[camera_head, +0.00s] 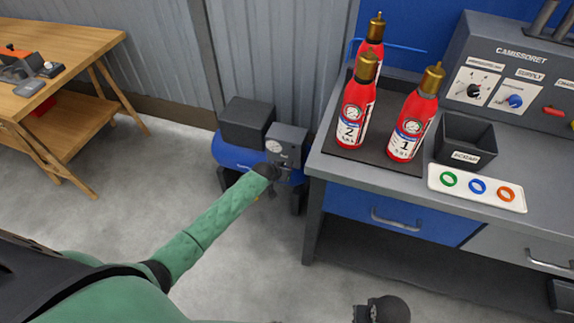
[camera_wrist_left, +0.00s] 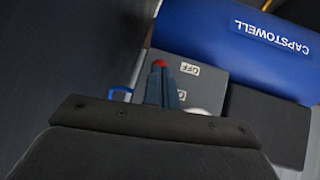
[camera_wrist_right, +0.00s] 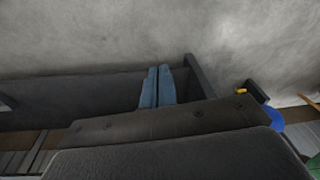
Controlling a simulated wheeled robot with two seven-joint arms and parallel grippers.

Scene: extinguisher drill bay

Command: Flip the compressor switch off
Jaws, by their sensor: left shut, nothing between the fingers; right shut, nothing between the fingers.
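The compressor has a blue tank (camera_head: 232,154) and a grey switch box (camera_head: 290,136) with a round gauge, low on the floor beside the workbench. In the left wrist view the box face (camera_wrist_left: 212,84) carries an OFF label (camera_wrist_left: 190,69) and a second label partly hidden by the fingers. The red tip of the switch (camera_wrist_left: 160,63) shows just beyond my left fingertips. My left gripper (camera_wrist_left: 161,75) is shut and empty at the switch; whether it touches is unclear. My right gripper (camera_wrist_right: 159,69) is shut and empty, away from the compressor.
The grey workbench (camera_head: 330,168) stands right of the compressor, holding red extinguishers (camera_head: 412,125), a dark bin (camera_head: 465,141), a tray of coloured rings (camera_head: 477,188) and a control panel (camera_head: 510,75). A wooden table (camera_head: 75,45) stands left. The floor (camera_head: 110,205) between is clear.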

